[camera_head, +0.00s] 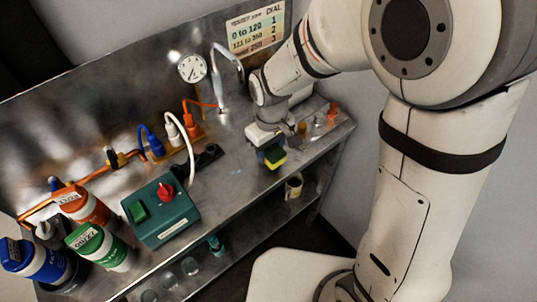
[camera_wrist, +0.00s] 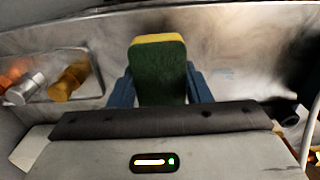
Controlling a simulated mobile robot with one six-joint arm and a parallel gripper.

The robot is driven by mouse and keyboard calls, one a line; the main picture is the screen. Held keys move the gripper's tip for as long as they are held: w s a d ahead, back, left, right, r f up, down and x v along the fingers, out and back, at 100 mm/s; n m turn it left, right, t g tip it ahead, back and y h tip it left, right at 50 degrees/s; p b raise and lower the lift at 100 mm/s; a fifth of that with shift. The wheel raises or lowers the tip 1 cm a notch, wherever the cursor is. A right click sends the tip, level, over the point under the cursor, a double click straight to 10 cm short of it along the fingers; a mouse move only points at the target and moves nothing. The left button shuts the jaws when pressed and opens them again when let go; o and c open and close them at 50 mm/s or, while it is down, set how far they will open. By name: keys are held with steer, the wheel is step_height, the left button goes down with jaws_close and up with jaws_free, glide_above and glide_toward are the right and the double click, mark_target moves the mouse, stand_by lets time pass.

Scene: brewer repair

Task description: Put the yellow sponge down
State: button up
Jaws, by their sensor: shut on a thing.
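The yellow sponge (camera_head: 275,158), with a dark green scouring side, is in my gripper (camera_head: 269,150) over the right part of the metal counter (camera_head: 232,190). In the wrist view the sponge (camera_wrist: 159,76) stands upright between the two blue fingers of my gripper (camera_wrist: 160,85), its green face toward the camera and its yellow edge on top. The fingers are shut on its sides. I cannot tell whether its lower edge touches the counter.
A tray (camera_wrist: 100,90) with amber and silver pieces lies beside the sponge. A teal box (camera_head: 165,222) with a red knob and green switch stands left on the counter. Labelled bottles (camera_head: 98,246) stand farther left. A cup (camera_head: 293,187) is on the shelf below. A faucet (camera_head: 217,75) rises behind.

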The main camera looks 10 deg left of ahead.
mark_target(270, 157)
steer(key=shift+s+f, duration=0.1)
steer(key=shift+f, duration=1.45)
steer(key=shift+f, duration=0.2)
steer(key=o, duration=0.9)
steer(key=shift+r, duration=0.15)
step_height(270, 157, up, 12)
steer(key=shift+r, duration=0.1)
steer(key=s+d+r+m+t, duration=0.1)
steer(key=s+d+m, duration=0.1)
steer(key=d, duration=0.5)
steer(key=s+d+r+m+t, duration=0.1)
steer(key=s+d+r+m, duration=0.1)
steer(key=d, duration=0.6)
steer(key=s+d+r+m, duration=0.2)
steer(key=s+d+m, duration=0.2)
steer(key=d+m, duration=0.2)
steer(key=shift+d+t, duration=0.4)
steer(key=shift+d, duration=0.75)
